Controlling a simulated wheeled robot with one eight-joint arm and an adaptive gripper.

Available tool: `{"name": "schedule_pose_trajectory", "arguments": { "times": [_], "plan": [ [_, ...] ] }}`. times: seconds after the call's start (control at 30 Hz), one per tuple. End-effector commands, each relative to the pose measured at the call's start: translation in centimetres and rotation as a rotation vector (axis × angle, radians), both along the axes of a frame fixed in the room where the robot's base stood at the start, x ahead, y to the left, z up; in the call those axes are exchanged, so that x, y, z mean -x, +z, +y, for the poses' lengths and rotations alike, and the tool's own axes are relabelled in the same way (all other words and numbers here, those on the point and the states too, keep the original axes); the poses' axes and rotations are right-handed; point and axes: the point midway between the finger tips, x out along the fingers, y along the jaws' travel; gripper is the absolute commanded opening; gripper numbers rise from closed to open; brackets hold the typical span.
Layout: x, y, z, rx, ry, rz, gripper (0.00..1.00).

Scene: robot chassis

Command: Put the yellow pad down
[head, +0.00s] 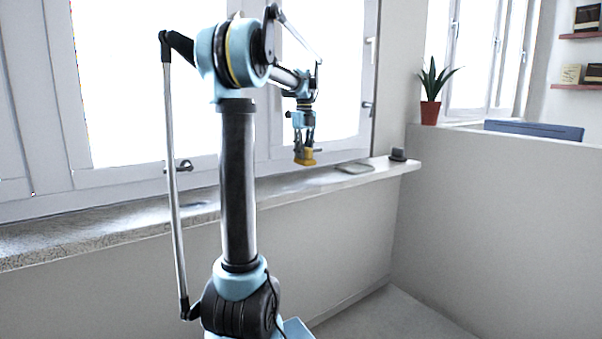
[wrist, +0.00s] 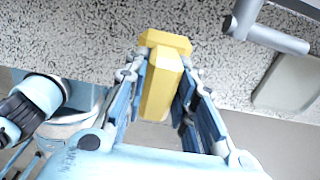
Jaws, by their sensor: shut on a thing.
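The yellow pad (head: 305,155) is a small yellow block held at the end of my arm, in front of the window sill in the head view. My gripper (head: 304,147) points down and is shut on it. In the wrist view the yellow pad (wrist: 162,85) sits between the two blue fingers of my gripper (wrist: 160,95), its wider end beyond the fingertips. The speckled sill shows behind and under its far end. I cannot tell whether the pad touches the sill.
The speckled window sill (head: 150,222) runs along the wall. A flat grey tray-like thing (head: 354,168) and a small dark object (head: 398,154) sit on its right part. A metal window handle (wrist: 265,35) juts out near the gripper. A potted plant (head: 430,112) stands on the half wall.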

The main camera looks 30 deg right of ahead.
Motion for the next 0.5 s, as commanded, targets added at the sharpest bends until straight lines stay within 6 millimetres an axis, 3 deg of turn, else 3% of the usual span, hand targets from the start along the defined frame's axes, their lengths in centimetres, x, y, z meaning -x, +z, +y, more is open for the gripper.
{"name": "schedule_pose_trajectory", "arguments": {
  "times": [0.5],
  "plan": [
    [-0.1,-5.2,0.1,0.0,0.003,0.0,0.0]
  ]
}}
